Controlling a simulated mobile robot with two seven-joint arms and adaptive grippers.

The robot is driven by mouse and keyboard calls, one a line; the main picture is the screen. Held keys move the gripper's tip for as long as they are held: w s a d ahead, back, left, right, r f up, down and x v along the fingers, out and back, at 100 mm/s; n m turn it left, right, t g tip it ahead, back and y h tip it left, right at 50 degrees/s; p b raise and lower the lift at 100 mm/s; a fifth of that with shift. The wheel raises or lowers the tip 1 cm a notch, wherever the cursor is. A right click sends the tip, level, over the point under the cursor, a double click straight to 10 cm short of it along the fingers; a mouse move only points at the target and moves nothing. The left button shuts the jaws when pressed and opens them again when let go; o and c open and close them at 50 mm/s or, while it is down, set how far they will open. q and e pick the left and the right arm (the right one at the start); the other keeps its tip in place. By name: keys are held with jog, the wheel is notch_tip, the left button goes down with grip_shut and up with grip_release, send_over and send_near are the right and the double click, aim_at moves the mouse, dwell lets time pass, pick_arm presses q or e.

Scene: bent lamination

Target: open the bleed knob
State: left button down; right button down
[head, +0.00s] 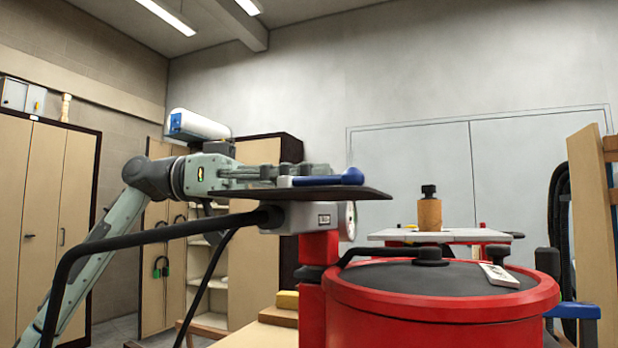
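No part is labelled as the bleed knob, so I cannot tell for certain which one it is. A round pale dial or knob (349,221) sits on the right end of a grey box (305,217) under a dark plate (245,193). A black knob-like fitting (430,254) stands on the dark lid of a red tank (440,312), where a black hose ends. My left gripper (318,170) reaches in from the left, just above the plate, beside a blue-handled piece (325,179). Its fingers are seen edge-on, so their opening is unclear. My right gripper is out of view.
A black hose (150,236) arcs across the left front to the grey box. A white label (499,275) lies on the tank lid. Behind stands a pale table (395,235) with a wooden cylinder (429,214). Cabinets (75,190) line the left wall. Wooden boards (588,200) stand at right.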

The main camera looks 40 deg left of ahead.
pick_arm(q)
jog(key=n+t+y+b, duration=0.2)
jog(key=n+t, duration=0.1)
jog(key=t, duration=0.1)
jog(key=shift+s+f+y, duration=0.1)
jog(key=shift+y, duration=0.3)
jog(key=shift+n+t+y+b, duration=0.35)
jog(key=shift+n+t+y, duration=0.55)
jog(key=shift+t, duration=0.1)
jog(key=shift+n+t+y, duration=0.6)
jog(key=shift+y, duration=0.1)
jog(key=shift+n+t+y, duration=0.5)
jog(key=shift+n+y, duration=0.1)
jog(key=shift+y, duration=0.2)
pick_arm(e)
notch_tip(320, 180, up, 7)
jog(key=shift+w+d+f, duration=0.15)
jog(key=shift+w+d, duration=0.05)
pick_arm(q)
jog(key=shift+y, duration=0.3)
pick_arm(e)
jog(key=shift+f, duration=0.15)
pick_arm(q)
jog(key=c, duration=1.2)
grip_release()
jog(key=shift+o, duration=0.2)
